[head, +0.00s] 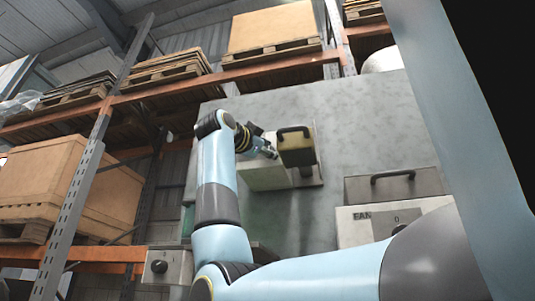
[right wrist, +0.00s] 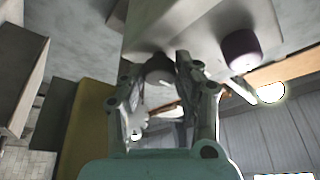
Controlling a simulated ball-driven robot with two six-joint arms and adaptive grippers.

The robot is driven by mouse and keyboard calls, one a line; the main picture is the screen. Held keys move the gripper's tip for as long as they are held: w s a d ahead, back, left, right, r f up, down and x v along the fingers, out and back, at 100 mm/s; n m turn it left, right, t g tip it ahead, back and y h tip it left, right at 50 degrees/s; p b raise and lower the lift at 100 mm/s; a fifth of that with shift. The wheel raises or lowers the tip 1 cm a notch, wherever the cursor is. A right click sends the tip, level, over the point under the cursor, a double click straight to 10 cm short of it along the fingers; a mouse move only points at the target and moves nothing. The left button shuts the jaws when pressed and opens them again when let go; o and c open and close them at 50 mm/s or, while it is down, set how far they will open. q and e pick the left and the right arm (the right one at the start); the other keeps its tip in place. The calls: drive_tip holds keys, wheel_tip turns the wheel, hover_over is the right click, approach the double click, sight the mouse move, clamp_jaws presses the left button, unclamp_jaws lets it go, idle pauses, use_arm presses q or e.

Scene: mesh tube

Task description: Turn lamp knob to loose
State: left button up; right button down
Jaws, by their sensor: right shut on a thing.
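My right gripper (head: 270,151) reaches in beside a pale box (head: 262,177) on the grey wall panel, left of a tan block with a dark handle (head: 296,147). In the right wrist view its fingers (right wrist: 168,72) are shut around a dark round knob (right wrist: 158,66) on the pale box face. The fingers hide part of this knob, and its turned position cannot be read. A purple knob (right wrist: 241,50) sits apart to the right on the same face. No lamp label is readable. My left gripper is not in view.
A box labelled FAN (head: 352,228) with a 0 dial stands at the right, below a metal handled box (head: 420,183). A box with a black knob (head: 171,266) is at lower left. Orange-beamed racks with cartons (head: 275,30) stand behind.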

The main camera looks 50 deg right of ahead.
drive_tip(key=shift+n, duration=0.3)
drive_tip(key=c, duration=1.2)
unclamp_jaws()
drive_tip(key=shift+w, duration=0.1)
drive_tip(key=shift+a, duration=0.1)
drive_tip(key=v, duration=1.2)
drive_tip(key=shift+f, duration=0.15)
